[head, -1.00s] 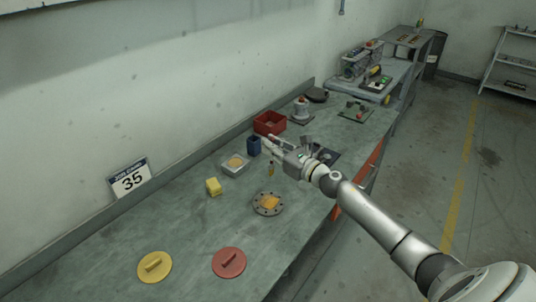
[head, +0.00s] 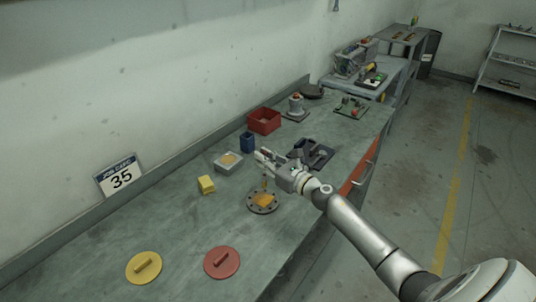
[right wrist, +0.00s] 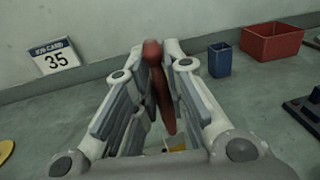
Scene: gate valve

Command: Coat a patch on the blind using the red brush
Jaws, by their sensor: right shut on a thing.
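The blind (head: 251,207) is a round grey flange with bolt holes, lying flat on the bench. An orange patch (head: 263,200) covers its middle. My right gripper (head: 264,157) is shut on the red brush (right wrist: 161,88), whose red handle stands between the fingers in the right wrist view. In the head view the brush's yellowish lower end (head: 264,184) points down over the far part of the blind. I cannot tell whether it touches the blind. My left gripper is not in view.
A tray with orange contents (head: 229,168), a yellow block (head: 206,185), a blue cup (head: 247,142) and a red bin (head: 265,121) stand beyond the blind. Yellow (head: 143,279) and red (head: 221,273) discs lie nearer. The bench between discs and blind is clear.

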